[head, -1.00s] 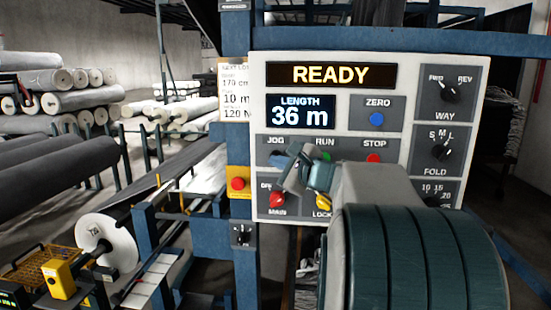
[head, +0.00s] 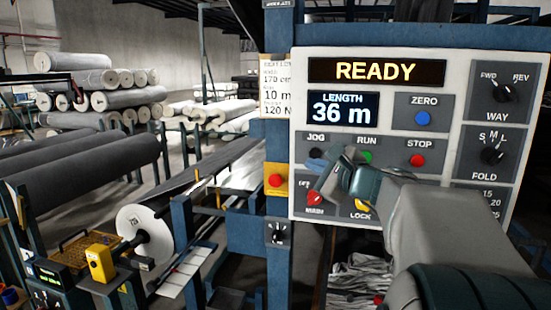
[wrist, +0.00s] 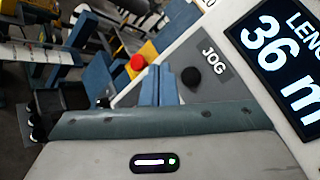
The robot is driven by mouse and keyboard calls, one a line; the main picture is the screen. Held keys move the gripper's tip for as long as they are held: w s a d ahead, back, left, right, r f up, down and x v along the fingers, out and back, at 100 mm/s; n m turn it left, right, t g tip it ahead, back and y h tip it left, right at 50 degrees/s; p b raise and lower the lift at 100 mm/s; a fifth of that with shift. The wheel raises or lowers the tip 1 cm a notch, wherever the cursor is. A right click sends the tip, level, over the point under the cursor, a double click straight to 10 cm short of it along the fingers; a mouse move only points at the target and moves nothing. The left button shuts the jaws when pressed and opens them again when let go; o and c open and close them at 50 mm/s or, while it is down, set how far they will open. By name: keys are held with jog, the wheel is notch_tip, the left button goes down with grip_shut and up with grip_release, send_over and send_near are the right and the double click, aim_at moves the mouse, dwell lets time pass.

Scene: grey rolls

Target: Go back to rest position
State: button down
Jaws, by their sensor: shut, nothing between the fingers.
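My gripper (head: 314,166) is in front of the control panel (head: 299,95), at its lower left near the JOG button (head: 316,152). In the wrist view its two blue fingers (wrist: 159,72) are together with nothing between them, just left of the black JOG button (wrist: 191,77). I cannot tell whether the fingertips touch the panel. My arm comes in from the lower right and hides part of the panel's lower middle. The display (head: 376,72) reads READY and the length display (head: 342,110) reads 36 m.
A red emergency button (head: 276,181) on a yellow box sits left of the panel, on a blue post (head: 279,140). Below are a white roll end (head: 140,225) and a yellow box (head: 100,262). Grey rolls (head: 90,165) lie on racks at the left.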

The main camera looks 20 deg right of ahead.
jog(key=s+a+f+n+g+y, duration=0.1)
jog(key=s+a+f+n+g, duration=0.3)
jog(key=a+f+n, duration=0.3)
jog(key=s+a+f+n+g+y, duration=0.1)
jog(key=s+a+f+n+g, duration=0.35)
jog(key=a+f, duration=0.4)
jog(key=s+f+n+g+h, duration=0.5)
jog(key=s+f+n, duration=0.6)
jog(key=s, duration=0.3)
jog(key=shift+s+f+n+h, duration=0.15)
jog(key=shift+n+h, duration=0.15)
jog(key=shift+n, duration=0.25)
jog(key=shift+a+g, duration=0.1)
jog(key=shift+g, duration=0.15)
